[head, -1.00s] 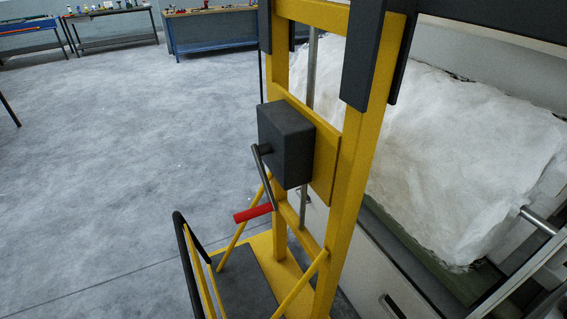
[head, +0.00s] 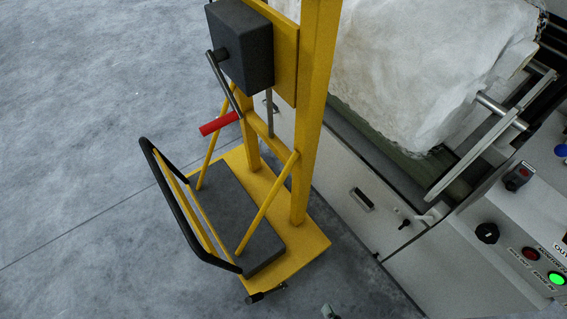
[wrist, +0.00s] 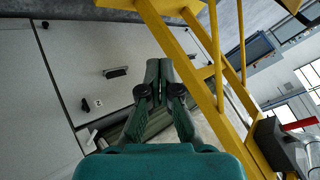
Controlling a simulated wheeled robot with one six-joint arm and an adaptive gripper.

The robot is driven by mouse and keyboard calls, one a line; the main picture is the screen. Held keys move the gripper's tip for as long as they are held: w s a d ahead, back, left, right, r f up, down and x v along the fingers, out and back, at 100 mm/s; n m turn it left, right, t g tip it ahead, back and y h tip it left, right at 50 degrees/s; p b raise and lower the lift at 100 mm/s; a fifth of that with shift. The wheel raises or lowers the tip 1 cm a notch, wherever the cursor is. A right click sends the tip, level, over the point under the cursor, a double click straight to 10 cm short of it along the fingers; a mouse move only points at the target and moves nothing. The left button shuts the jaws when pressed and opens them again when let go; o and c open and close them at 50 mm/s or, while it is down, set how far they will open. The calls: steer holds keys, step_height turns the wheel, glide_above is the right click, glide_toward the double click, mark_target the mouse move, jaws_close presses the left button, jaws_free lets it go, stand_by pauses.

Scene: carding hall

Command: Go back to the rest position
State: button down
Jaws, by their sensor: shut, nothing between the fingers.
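My gripper (wrist: 159,66) shows in the wrist view, its dark green fingers together with nothing held between them. It points toward pale machine panels and the yellow lifting frame, apart from both as far as I can tell. In the head view only a small grey-green piece shows at the bottom edge, perhaps the fingertips; the rest of my arm is out of view there.
A yellow crank hoist (head: 313,120) with a red handle (head: 219,124) stands on the floor, its black push bar (head: 188,220) toward me. Right of it are a white fibre mass (head: 420,70) and a control panel (head: 515,225) with a lit green button. Floor at left is clear.

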steer(key=s+d+r+n+t+h, duration=0.1)
steer(key=s+d+r+n+t, duration=0.1)
steer(key=r, duration=0.9)
steer(key=s+d+r+n+t+h, duration=0.1)
steer(key=s+d+r+n+t, duration=0.2)
steer(key=r, duration=0.8)
steer(key=shift+s+d+r+t+h, duration=0.25)
steer(key=shift+s+d+t, duration=0.2)
steer(key=shift+s+t, duration=0.25)
